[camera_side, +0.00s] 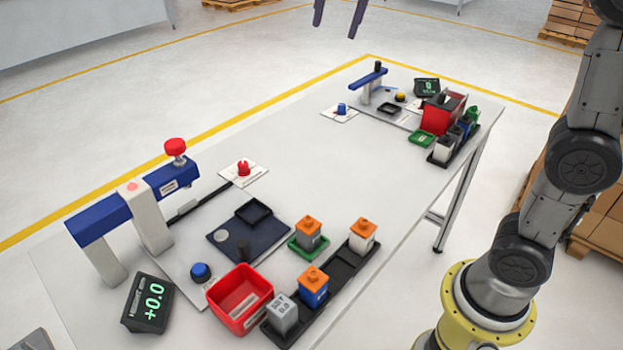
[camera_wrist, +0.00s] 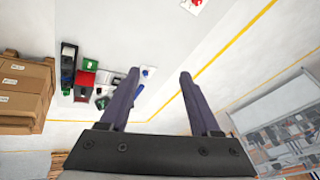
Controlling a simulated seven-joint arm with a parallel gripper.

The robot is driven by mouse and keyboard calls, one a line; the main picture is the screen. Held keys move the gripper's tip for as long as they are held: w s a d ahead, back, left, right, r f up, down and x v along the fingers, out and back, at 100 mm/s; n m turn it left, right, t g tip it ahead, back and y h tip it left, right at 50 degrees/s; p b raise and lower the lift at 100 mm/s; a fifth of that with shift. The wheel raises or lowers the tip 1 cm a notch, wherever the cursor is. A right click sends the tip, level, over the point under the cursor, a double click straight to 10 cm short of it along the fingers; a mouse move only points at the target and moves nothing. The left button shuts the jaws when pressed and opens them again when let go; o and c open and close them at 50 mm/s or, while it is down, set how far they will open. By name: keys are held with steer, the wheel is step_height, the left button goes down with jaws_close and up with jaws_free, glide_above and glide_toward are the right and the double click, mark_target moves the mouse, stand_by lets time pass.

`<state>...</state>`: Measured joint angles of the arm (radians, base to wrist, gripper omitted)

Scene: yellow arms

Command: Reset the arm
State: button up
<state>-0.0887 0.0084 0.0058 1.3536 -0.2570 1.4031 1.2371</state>
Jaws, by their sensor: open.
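My gripper (camera_side: 339,14) shows only its two dark fingertips at the top edge of the side view, high above the far part of the table. In the wrist view my gripper (camera_wrist: 157,98) has its two fingers spread wide with nothing between them. My arm stands at the right of the side view, and its upper part runs out of the picture. The white table (camera_side: 330,150) lies below, and no object touches the gripper.
The near end holds a blue-and-white press (camera_side: 138,205), a red bin (camera_side: 240,298), a display (camera_side: 148,303) and a black rack (camera_side: 345,268) with several blocks. The far end holds a similar station with a red bin (camera_side: 436,115). The table's middle is mostly clear. Cardboard boxes (camera_wrist: 22,95) stand on the floor.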

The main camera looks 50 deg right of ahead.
steer(key=s+f+n+t+y, duration=0.1)
steer(key=s+f+n, duration=0.35)
steer(key=s, duration=0.55)
steer(key=s+f+n+y, duration=0.1)
steer(key=s+f+n, duration=0.2)
steer(key=s+f, duration=0.5)
steer(key=s+a+f+n, duration=0.2)
steer(key=s+f+n, duration=0.3)
steer(key=f, duration=0.1)
steer(key=shift+n+y, duration=0.3)
steer(key=shift+n, duration=0.05)
